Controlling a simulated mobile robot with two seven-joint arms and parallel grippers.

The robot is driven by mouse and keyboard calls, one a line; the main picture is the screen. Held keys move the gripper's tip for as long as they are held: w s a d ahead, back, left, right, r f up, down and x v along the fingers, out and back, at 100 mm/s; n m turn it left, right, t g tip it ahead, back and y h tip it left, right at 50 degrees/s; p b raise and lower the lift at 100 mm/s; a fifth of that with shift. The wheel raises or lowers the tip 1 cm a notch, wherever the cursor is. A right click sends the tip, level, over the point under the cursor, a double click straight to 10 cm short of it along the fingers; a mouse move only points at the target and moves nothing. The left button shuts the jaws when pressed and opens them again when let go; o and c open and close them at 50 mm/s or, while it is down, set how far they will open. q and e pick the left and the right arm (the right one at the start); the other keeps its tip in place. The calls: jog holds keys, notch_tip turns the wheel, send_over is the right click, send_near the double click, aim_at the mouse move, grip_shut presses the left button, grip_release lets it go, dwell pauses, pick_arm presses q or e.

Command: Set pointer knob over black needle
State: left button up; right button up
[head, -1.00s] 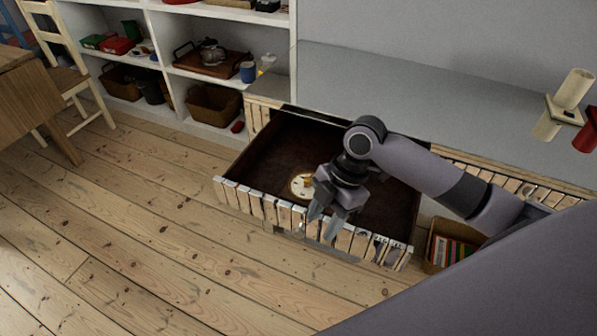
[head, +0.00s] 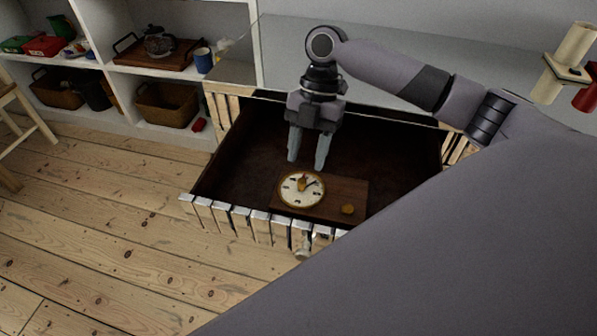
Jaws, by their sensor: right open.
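A round cream dial (head: 289,198) with dark marks and a brass-coloured rim sits on a brown wooden board (head: 332,187) inside the open drawer. A small orange-brown pointer knob (head: 301,184) is at the dial's middle. A short black needle (head: 312,184) shows just right of it, slanting up to the right; the two look apart in angle, though they are small. My right gripper (head: 307,163) is open and empty, fingers down, just behind the dial and apart from it. My left gripper is not in view.
The drawer front (head: 233,217) of pale slats stands near the dial, and the dark drawer floor (head: 258,150) is otherwise bare. A small brass knob (head: 348,209) sits at the board's right. The grey counter (head: 285,45) lies behind. My own large grey body part covers the lower right.

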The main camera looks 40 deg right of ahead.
aim_at(302, 180)
jog(key=x, duration=0.4)
jog(key=shift+s+f, duration=0.1)
jog(key=shift+a+f+b, duration=0.15)
jog(key=shift+f+b, duration=0.15)
jog(key=shift+f, duration=0.15)
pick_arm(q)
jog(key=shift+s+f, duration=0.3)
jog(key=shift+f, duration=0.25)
